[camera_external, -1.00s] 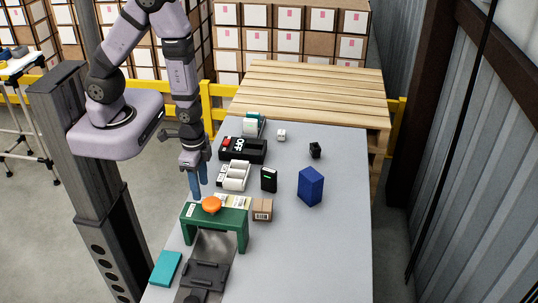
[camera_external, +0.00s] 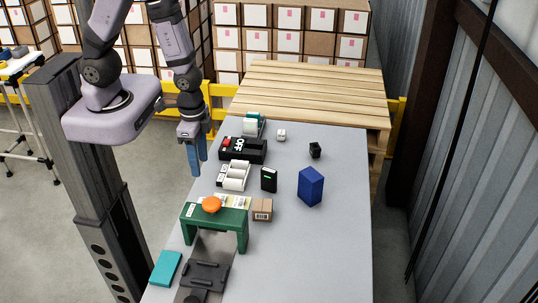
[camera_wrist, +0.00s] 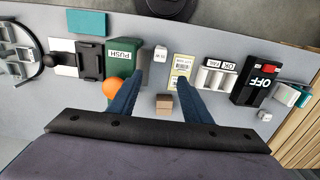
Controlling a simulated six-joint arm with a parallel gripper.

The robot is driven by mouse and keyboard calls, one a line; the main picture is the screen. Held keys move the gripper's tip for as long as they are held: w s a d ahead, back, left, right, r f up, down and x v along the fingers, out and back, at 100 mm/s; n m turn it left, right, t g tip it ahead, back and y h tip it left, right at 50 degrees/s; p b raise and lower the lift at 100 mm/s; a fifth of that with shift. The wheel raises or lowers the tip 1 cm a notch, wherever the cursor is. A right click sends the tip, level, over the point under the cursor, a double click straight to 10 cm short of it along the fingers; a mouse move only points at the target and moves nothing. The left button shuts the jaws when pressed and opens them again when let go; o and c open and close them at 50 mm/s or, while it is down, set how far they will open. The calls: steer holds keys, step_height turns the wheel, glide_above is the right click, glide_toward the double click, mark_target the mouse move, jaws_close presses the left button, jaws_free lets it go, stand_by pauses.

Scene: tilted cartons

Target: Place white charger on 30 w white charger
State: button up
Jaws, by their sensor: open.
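A small white cube, apparently the white charger (camera_external: 281,134), stands alone near the far end of the grey table. It also shows at the right in the wrist view (camera_wrist: 264,115). A white block with a small dark marking, apparently the 30 W white charger (camera_wrist: 161,53), lies beside the green stand; its print is too small to read surely. In the external view it is mostly hidden behind the stand. My gripper (camera_external: 196,172) hangs above the table's left edge, apart from both chargers. Its blue fingers (camera_wrist: 158,88) are open with nothing between them.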

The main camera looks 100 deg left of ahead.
step_height(320, 180, up, 12)
steer(key=s, duration=0.2)
steer(key=shift+f, duration=0.15)
step_height(320, 180, down, 6)
steer(key=b, duration=0.6)
steer(key=shift+f, duration=0.15)
